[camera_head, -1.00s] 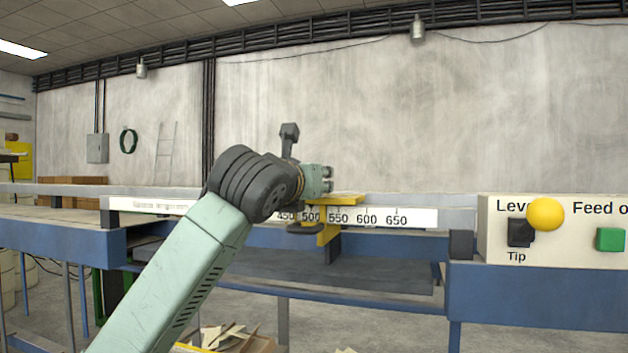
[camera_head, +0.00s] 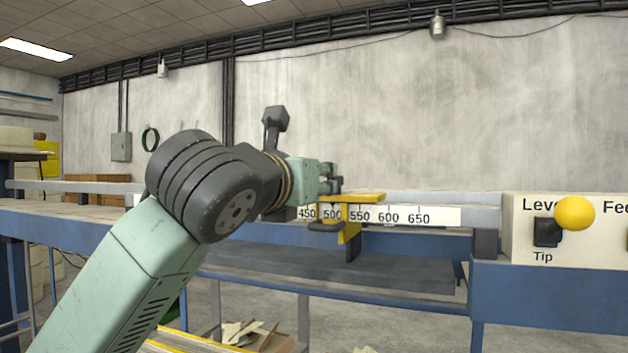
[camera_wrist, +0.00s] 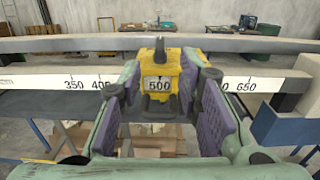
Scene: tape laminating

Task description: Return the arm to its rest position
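My arm reaches up from the lower left in the head view, and my gripper (camera_head: 336,178) is at the scale rail, just left of and above the yellow slider (camera_head: 352,198). In the wrist view my gripper (camera_wrist: 159,88) is open, with its two purple-padded fingers wide apart. The yellow slider also shows in the wrist view (camera_wrist: 160,68), framed between the fingers and ahead of them. The "500" mark shows in the slider's window. I see nothing held between the fingers.
The white scale (camera_head: 440,217) runs along the blue machine frame (camera_head: 560,290). A control panel (camera_head: 520,245) with a yellow lever knob (camera_head: 574,213) stands at the right. A box of scraps (camera_head: 262,338) is on the floor below. The space above the rail is clear.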

